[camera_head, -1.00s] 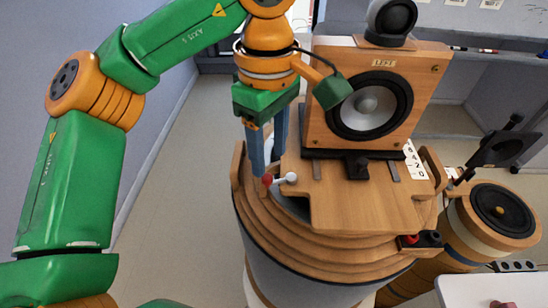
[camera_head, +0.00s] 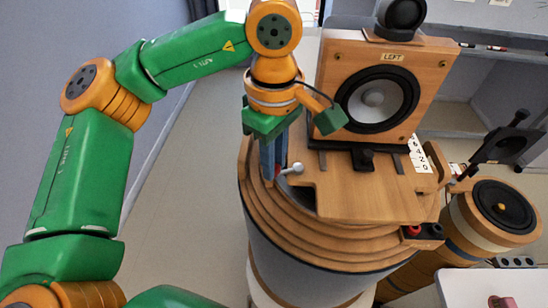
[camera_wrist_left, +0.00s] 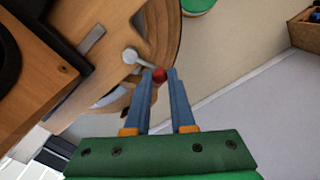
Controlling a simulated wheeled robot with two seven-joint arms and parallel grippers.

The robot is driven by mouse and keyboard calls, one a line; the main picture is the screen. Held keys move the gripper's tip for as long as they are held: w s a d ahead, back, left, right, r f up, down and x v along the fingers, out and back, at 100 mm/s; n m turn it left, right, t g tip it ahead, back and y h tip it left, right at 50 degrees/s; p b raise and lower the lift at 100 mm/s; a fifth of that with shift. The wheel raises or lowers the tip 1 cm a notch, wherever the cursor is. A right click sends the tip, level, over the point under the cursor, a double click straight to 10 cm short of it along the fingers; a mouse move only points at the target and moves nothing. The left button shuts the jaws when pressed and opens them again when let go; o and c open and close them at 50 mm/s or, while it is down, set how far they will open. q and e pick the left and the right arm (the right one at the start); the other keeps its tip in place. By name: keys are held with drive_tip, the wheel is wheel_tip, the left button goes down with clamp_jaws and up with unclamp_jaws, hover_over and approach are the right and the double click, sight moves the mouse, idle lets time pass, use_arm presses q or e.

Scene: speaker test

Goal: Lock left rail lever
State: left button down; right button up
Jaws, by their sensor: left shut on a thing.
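The left rail lever (camera_head: 291,169) is a short pale metal lever with a round pivot cap, at the left edge of the wooden turntable top (camera_head: 350,195). Its red knob (camera_head: 277,171) is partly hidden by the fingers. In the left wrist view the lever (camera_wrist_left: 143,60) reaches toward my fingers, with the red knob (camera_wrist_left: 160,75) between the tips. My left gripper (camera_head: 271,174) points down at the turntable's left edge and is shut on the red knob; it also shows in the left wrist view (camera_wrist_left: 161,82). My right gripper is not in view.
A red button (camera_head: 413,231) sits at the front right edge. Another speaker drum (camera_head: 500,207) stands at right. Floor left of the turntable is clear.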

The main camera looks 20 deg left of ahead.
use_arm(q)
drive_tip(key=shift+s+f, duration=0.1)
drive_tip(key=shift+f, duration=0.05)
drive_tip(key=shift+s+d+n+b, duration=0.25)
drive_tip(key=shift+d+n+b, duration=0.55)
drive_tip(key=shift+n, duration=1.5)
drive_tip(key=shift+s+d+n+b, duration=0.3)
drive_tip(key=shift+d+n+b, duration=0.5)
drive_tip(key=shift+n, duration=1.5)
drive_tip(key=shift+s+d+n+b, duration=0.25)
drive_tip(key=shift+d+n+b, duration=0.5)
drive_tip(key=shift+n, duration=1.55)
